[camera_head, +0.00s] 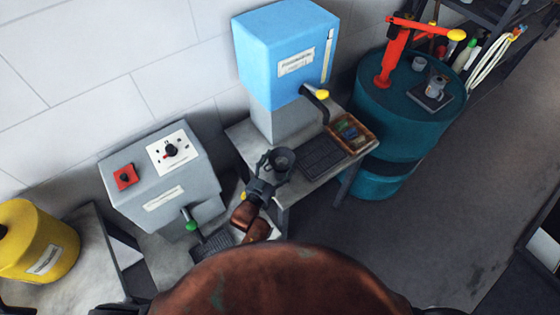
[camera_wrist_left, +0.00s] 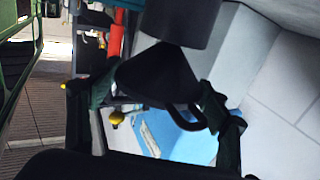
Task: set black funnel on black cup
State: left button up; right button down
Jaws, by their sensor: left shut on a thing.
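My left gripper (camera_head: 262,180) is shut on the black funnel (camera_head: 281,157), above the front left part of the small grey table. The funnel's round mouth faces up toward the head camera. In the left wrist view, the dark cone of the funnel (camera_wrist_left: 155,78) and its loop handle show between the fingers of my left gripper (camera_wrist_left: 155,110). A dark cylinder (camera_wrist_left: 180,22), which looks like the black cup, shows at the funnel's narrow end. I cannot tell whether they touch. In the head view the cup is not clearly visible beneath the funnel. My right gripper is not in view.
A dark grate (camera_head: 323,157) and a brown tray (camera_head: 367,140) lie to the right. A grey switch box (camera_head: 165,195) stands left, and a teal drum (camera_head: 390,110) with a red pump right.

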pick_arm(q)
jog(key=shift+f+b, duration=0.7)
jog(key=shift+f, duration=0.45)
jog(key=o, duration=1.1)
jog(key=shift+c, duration=0.2)
jog(key=shift+o, duration=1)
jog(key=shift+s+a+r+p, duration=0.2)
jog(key=shift+s+a+p, duration=0.15)
jog(key=shift+s+p, duration=0.3)
jog(key=shift+s+a+r+p, duration=0.2)
jog(key=shift+s+a+p, duration=0.15)
jog(key=shift+s+p, duration=0.25)
jog(key=shift+p+v, duration=0.6)
jog(key=shift+v, duration=0.5)
jog(key=shift+r, duration=0.2)
